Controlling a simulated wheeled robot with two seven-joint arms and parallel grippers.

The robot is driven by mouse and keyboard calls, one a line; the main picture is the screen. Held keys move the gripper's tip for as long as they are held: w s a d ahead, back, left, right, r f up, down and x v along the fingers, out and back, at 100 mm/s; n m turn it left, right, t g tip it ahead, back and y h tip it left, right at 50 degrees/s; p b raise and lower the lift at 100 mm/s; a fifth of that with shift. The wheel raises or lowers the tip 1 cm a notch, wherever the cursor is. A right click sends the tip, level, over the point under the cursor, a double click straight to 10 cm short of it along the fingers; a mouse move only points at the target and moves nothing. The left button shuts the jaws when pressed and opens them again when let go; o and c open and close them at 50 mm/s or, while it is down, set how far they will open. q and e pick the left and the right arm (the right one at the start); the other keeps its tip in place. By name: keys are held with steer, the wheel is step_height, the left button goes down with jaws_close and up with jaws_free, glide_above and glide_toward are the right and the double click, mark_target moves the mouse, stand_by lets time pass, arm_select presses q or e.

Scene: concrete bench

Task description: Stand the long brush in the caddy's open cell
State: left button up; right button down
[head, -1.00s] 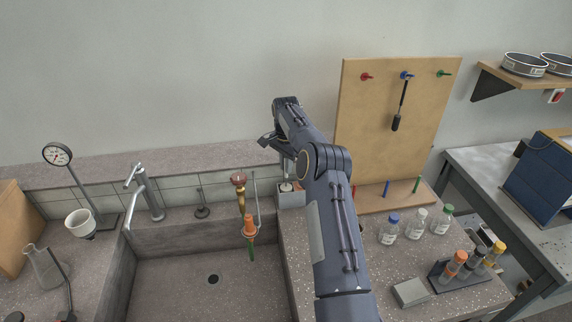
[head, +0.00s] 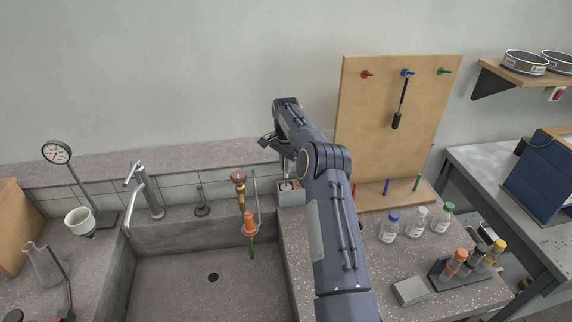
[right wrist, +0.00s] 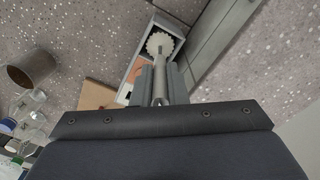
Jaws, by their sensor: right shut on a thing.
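The long brush has a round white bristled head (right wrist: 160,44) and a pale handle. My right gripper (right wrist: 160,88) is shut on the handle, with the head beyond its fingertips. The caddy (head: 292,199) is a small grey box at the sink's right back corner, partly behind my right arm in the head view. In the right wrist view the caddy (right wrist: 127,94) holds something orange in one cell, and the brush head overlaps a dark cell at its far end. I cannot tell how deep the head sits. My left gripper is not in view.
The sink (head: 190,280) lies left of the caddy, with a tap (head: 150,195) behind it. A rod with a funnel and an orange-topped piece (head: 249,224) stands close left. Bottles (head: 388,228), a tube rack (head: 455,272) and a pegboard (head: 400,130) are at right.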

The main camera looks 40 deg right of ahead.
steer(key=c, duration=1.4)
jaws_free()
steer(key=shift+o, duration=0.2)
step_height(320, 180, up, 8)
steer(key=shift+f, duration=0.1)
